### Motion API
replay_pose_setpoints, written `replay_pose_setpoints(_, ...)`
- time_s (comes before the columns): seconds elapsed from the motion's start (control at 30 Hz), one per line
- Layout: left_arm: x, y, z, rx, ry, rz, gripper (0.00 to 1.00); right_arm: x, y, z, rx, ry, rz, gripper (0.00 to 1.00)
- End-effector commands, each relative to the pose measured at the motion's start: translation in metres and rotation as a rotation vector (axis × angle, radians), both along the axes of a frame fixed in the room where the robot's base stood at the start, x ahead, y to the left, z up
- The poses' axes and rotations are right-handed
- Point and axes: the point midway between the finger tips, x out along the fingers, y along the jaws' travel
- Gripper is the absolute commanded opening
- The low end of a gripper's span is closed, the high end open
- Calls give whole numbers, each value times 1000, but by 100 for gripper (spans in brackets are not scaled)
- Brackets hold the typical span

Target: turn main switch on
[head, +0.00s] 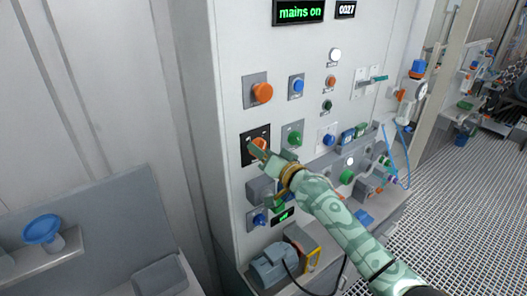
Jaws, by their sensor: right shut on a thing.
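The main switch (259,141) is an orange-red knob on a black square plate, on the left part of the white control panel. My right gripper (258,149) is at this knob and shut on it; the fingers cover part of the knob, and its exact angle is hard to make out. My right arm reaches in from the lower right. A display (299,12) at the top of the panel reads "mains on" in green letters. My left gripper is not in view.
A large orange button (262,93) sits just above the switch, with a blue button (297,86) and a green button (294,138) to the right. A grey motor (275,265) stands below. Grated floor at right is clear.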

Motion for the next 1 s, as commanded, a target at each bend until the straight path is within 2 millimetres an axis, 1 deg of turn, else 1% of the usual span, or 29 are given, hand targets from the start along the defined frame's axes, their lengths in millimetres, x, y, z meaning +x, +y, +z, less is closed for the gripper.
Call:
replay_pose_setpoints(0.2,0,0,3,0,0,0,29,0,-1,2,131,92,-1,25)
replay_pose_setpoints(0.43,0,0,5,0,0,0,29,0,0,2,223,157,-2,25)
replay_pose_setpoints(0.7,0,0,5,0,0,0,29,1,-1,2,267,189,-2,25)
replay_pose_setpoints(1.0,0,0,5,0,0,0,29,1,-1,2,272,193,-2,25)
